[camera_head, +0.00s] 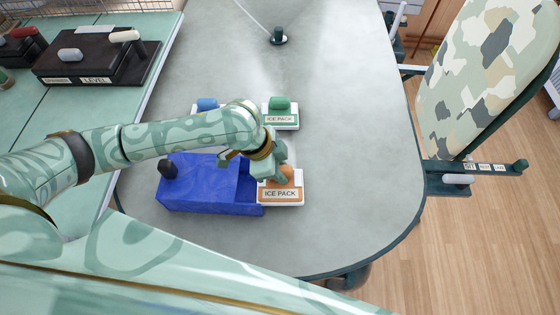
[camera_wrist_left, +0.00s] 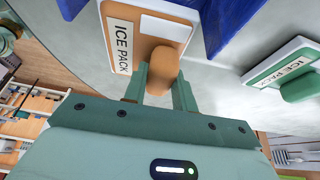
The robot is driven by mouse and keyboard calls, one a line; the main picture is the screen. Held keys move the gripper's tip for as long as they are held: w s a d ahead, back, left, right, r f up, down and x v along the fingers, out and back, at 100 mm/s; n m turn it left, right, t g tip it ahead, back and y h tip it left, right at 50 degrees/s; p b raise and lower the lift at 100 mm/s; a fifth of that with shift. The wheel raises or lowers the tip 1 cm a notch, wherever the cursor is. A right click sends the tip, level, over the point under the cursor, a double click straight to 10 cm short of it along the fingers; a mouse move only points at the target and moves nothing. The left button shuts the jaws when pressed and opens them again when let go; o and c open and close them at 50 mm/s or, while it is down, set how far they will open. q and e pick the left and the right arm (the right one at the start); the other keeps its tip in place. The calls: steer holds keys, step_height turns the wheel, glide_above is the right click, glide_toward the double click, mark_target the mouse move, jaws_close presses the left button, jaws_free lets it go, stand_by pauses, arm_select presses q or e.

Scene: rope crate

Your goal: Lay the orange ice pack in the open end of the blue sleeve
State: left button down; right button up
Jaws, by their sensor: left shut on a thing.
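The orange ice pack (camera_head: 280,195), a white-edged slab with an ICE PACK label and an orange grip block, is at the right end of the blue sleeve (camera_head: 205,195). My left gripper (camera_head: 276,177) is shut on its grip block, which shows between the fingers in the left wrist view (camera_wrist_left: 163,78). The sleeve lies on the table with its low-walled open end facing right and a dark knob at its left. The pack's left edge is close to that open end; I cannot tell whether it touches or rests on it. My right gripper is not in view.
A green ice pack (camera_head: 280,123) and a partly hidden blue one (camera_head: 207,104) lie behind my left arm on the grey table (camera_head: 350,130). A small dark post (camera_head: 279,37) stands at the back. The table right of the orange pack is clear.

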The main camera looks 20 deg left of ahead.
arm_select(q)
steer(key=shift+f, duration=0.45)
steer(key=shift+f, duration=0.5)
stand_by(0.5)
steer(key=c, duration=1)
jaws_free()
steer(key=shift+c, duration=0.2)
steer(key=p+v, duration=0.6)
steer(key=v, duration=1)
steer(key=shift+p, duration=0.4)
steer(key=shift+s+r, duration=0.1)
steer(key=shift+r, duration=0.05)
